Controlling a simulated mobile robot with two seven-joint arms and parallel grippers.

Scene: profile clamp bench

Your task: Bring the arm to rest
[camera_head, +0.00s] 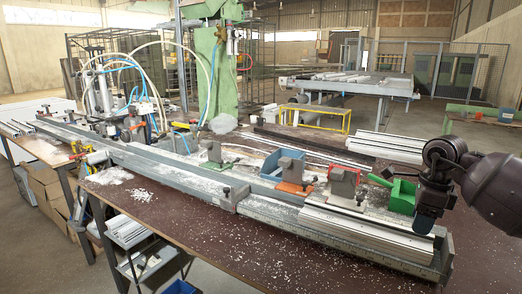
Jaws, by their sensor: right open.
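My right arm comes in from the right edge, dark and bent at the wrist. Whether the fingertips touch the bench end cannot be told from this angle. The long grey clamp rail (150,165) runs from the back left to the front right. A light metal profile (365,232) lies along its right end. My left gripper is not in view.
White chips litter the brown tabletop (215,235), whose front is otherwise clear. A green column (224,75) rises behind.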

